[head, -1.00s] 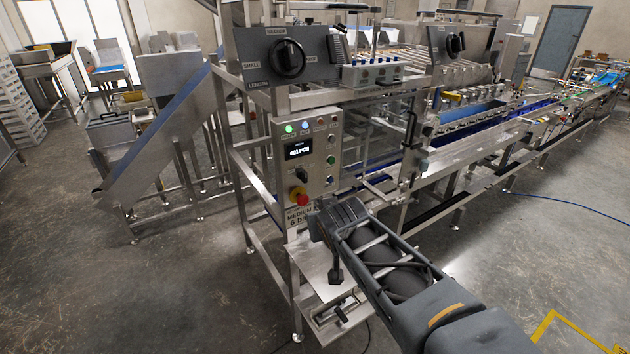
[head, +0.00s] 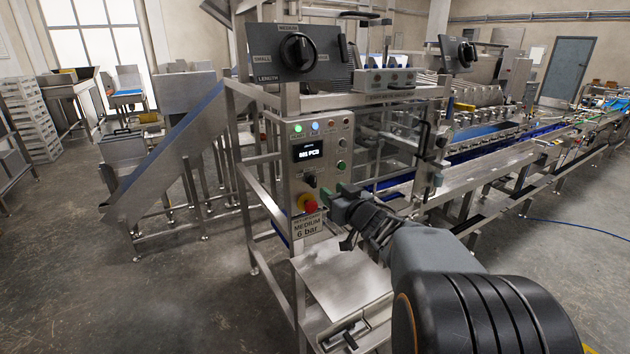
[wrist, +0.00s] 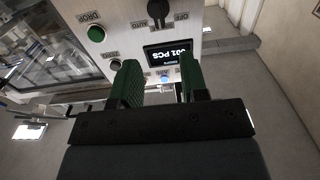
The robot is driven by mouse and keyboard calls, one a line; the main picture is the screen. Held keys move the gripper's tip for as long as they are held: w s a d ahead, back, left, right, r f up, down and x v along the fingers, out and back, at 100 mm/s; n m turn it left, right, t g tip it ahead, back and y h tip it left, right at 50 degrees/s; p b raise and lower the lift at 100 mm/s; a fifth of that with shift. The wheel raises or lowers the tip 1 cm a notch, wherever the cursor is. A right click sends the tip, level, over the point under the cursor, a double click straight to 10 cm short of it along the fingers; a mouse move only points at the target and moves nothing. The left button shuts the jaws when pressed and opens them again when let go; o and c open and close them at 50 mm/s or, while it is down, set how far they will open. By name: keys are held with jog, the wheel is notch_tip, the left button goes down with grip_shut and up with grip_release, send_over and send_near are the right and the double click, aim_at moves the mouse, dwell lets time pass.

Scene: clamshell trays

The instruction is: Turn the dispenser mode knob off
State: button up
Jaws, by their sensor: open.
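The dispenser mode knob is the black rotary knob (head: 310,180) on the steel control panel (head: 335,160), below the small display (head: 308,150). In the wrist view the panel appears upside down, and the knob (wrist: 158,10) is partly cut off at the top edge, with AUTO and OFF labels beside it. Which label it points to cannot be told for sure. My gripper (head: 335,191) is just right of and below the knob in the head view, apart from it. In the wrist view its green fingers (wrist: 160,67) are spread and empty, with the display beyond them.
A red emergency stop (head: 307,203) sits just below the knob. A larger LENGTH knob (head: 298,50) is on the upper plate. A steel shelf (head: 345,285) juts out below the panel.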

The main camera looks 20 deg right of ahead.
aim_at(315, 179)
jog(key=w, duration=0.6)
jog(key=w+a, duration=0.1)
jog(key=w, duration=0.2)
jog(key=shift+w+a+p, duration=0.1)
jog(key=shift+w+p, duration=0.05)
jog(key=shift+p, duration=0.2)
grip_shut()
